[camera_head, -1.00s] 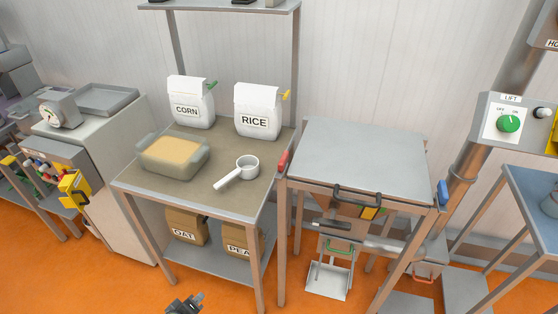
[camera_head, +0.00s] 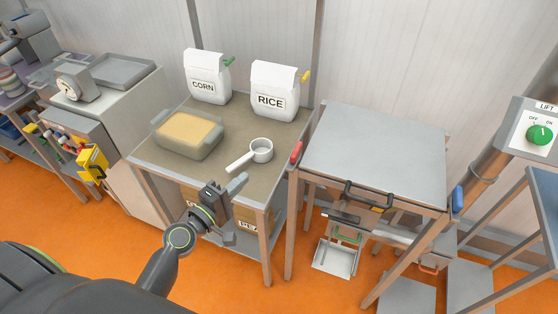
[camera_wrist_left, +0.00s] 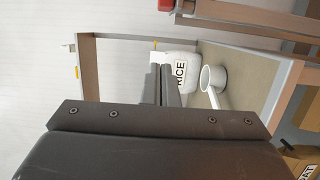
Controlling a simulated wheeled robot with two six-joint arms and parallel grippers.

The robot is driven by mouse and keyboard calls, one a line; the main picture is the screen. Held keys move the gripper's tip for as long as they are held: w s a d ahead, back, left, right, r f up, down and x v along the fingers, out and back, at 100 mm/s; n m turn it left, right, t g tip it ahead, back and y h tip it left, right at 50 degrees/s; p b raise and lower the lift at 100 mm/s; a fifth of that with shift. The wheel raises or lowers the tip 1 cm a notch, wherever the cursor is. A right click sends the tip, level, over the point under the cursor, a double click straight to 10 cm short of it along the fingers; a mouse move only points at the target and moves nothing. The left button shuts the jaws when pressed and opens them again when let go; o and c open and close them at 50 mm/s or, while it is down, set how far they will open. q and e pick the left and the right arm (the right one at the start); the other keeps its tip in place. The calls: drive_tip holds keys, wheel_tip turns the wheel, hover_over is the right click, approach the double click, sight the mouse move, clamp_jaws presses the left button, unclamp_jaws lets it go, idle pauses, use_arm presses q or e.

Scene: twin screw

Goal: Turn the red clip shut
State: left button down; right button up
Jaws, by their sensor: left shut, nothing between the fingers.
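The red clip (camera_head: 296,152) is on the left side of the grey-topped table (camera_head: 375,150), near its left edge. My left gripper (camera_head: 238,185) is shut and empty in front of the brown-topped table, left of the clip and apart from it. In the left wrist view its fingers (camera_wrist_left: 159,84) are together, pointing towards the rice bag. A small red piece shows at the top edge of that view (camera_wrist_left: 165,5); I cannot tell for sure that it is the clip. My right gripper is not in view.
The brown-topped table (camera_head: 215,172) holds a tub of grain (camera_head: 187,134), a white scoop (camera_head: 260,151), a corn bag (camera_head: 207,78) and a rice bag (camera_head: 274,90). A blue clip (camera_head: 458,199) is on the grey table's right side. The grey top is clear.

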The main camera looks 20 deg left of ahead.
sight(295, 156)
use_arm(q)
drive_tip(key=w+d+p, duration=0.4)
drive_tip(key=w+d, duration=0.2)
drive_tip(key=w, duration=0.3)
drive_tip(key=shift+w+d, duration=0.3)
drive_tip(key=shift+d, duration=0.05)
drive_tip(key=shift+f, duration=0.1)
